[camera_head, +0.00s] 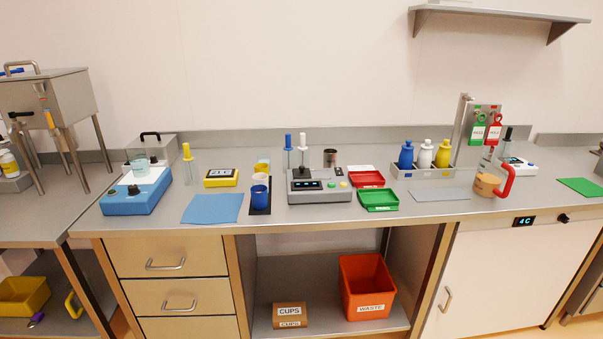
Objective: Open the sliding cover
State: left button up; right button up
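No part is plainly marked as the sliding cover. A steel box on legs (48,93) stands at the far left, partly cut off by the picture edge, with a bar handle (20,66) on its flat top. A blue bench device (136,197) on the left of the main counter has a clear cover with a black handle (150,134) at its back. A clear beaker (141,167) shows at this device. I cannot tell how far either top is open. Neither of my grippers is in view.
The steel counter (330,216) holds a grey scale (318,194), a blue cup (259,194), red (366,179) and green trays (379,202) and several bottles. A blue mat (212,209) lies flat beside the blue device. An orange waste bin (367,287) stands below.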

aim_at(302, 172)
jog(key=u, duration=1.8)
jog(key=i, duration=1.1)
jog(key=z, duration=1.35)
